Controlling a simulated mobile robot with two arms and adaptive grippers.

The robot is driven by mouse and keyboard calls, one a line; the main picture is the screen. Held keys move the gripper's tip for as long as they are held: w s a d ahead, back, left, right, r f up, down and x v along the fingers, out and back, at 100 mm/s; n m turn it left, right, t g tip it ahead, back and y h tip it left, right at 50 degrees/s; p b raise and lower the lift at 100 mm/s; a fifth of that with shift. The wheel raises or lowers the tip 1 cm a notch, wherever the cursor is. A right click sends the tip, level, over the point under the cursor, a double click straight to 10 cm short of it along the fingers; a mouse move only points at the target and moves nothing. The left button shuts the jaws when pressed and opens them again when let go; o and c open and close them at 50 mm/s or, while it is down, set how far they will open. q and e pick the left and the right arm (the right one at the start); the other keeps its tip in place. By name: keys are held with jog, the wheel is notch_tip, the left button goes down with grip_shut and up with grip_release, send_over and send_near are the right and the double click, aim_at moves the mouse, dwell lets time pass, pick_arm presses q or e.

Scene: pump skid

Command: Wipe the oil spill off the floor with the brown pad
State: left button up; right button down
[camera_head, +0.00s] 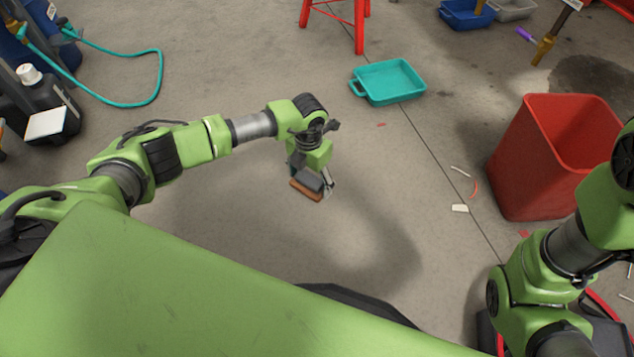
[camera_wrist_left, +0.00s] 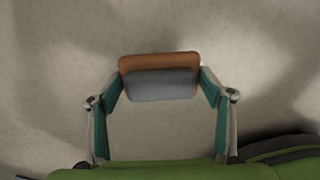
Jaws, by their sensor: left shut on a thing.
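The brown pad (camera_head: 306,191) has a grey grip block on top. My left gripper (camera_head: 312,182) is shut on that grey block and holds the pad in front of my base, low over the floor. I cannot tell whether the pad touches the floor. In the left wrist view the pad (camera_wrist_left: 160,62) shows behind the grey block, between the two fingers. A dark stain (camera_head: 598,78), which looks like the oil spill, lies on the floor at the upper right, behind the red bin and well away from the pad. My right arm shows at the right edge, its gripper out of view.
A red bin (camera_head: 513,165) stands at the right. A teal tray (camera_head: 390,82) lies ahead. Small scraps (camera_head: 460,208) lie left of the bin. A teal hose (camera_head: 158,75) and a black canister (camera_head: 62,100) are at the left. The middle floor is mostly clear.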

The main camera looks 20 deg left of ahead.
pick_arm(q)
jog(key=shift+r+p, duration=0.55)
jog(key=shift+r, duration=0.5)
